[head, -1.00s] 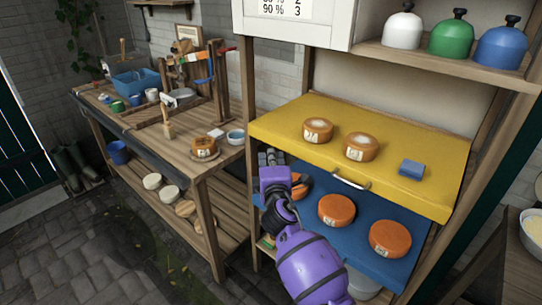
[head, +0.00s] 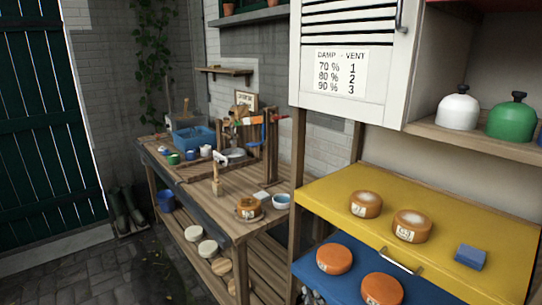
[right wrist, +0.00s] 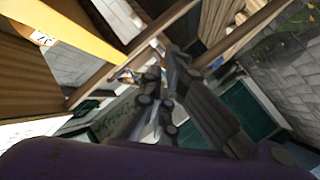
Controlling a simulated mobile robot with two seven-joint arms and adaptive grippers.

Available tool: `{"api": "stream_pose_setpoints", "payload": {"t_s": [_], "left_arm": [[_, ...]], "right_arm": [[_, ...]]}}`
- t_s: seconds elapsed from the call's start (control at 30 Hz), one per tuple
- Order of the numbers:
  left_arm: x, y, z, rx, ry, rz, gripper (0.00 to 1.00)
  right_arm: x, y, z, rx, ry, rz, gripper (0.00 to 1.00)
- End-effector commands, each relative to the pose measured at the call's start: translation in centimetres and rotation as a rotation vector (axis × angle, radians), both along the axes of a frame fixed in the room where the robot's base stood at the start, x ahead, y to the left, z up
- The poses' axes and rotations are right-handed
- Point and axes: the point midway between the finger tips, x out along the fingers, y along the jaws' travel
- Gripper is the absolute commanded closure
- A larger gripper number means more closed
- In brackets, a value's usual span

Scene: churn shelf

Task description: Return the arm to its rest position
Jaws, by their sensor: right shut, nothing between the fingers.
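My purple arm casing fills the bottom of that view. The wrist view is tilted, with a yellow surface at its upper left, apart from the fingers. My left gripper shows in neither view.
A yellow shelf (head: 443,232) holds two orange-brown cheeses and a blue block (head: 470,256). A blue shelf (head: 309,282) below bears orange rounds (head: 334,259). A wooden workbench (head: 227,227) stands left. Open paved floor (head: 110,272) lies at lower left.

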Motion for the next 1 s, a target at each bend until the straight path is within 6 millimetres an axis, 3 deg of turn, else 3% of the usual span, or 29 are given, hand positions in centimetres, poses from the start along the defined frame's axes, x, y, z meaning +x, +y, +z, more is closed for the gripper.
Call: {"api": "stream_pose_setpoints", "payload": {"t_s": [0.1,0.17,0.3,0.4,0.53,0.6,0.7,1.0], "left_arm": [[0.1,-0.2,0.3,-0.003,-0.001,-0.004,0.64],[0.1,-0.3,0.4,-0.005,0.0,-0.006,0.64],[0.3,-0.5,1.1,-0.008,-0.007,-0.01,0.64],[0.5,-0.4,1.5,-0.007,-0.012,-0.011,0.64],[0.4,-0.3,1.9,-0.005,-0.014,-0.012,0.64],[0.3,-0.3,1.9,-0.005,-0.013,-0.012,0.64],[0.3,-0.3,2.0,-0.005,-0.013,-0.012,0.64],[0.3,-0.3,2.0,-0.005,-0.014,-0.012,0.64]], "right_arm": [[-6.0,-1.4,-5.4,0.213,0.132,-0.045,1.0],[-9.6,-2.1,-8.0,0.321,0.199,-0.079,1.0],[-18.7,-3.9,-13.4,0.521,0.351,-0.185,1.0],[-25.0,-5.0,-16.1,0.599,0.442,-0.26,1.0],[-31.5,-6.3,-18.5,0.615,0.531,-0.329,1.0],[-33.9,-6.8,-19.3,0.608,0.563,-0.354,1.0],[-35.9,-7.1,-19.9,0.603,0.589,-0.374,1.0],[-36.4,-7.2,-20.1,0.601,0.596,-0.378,1.0]]}}
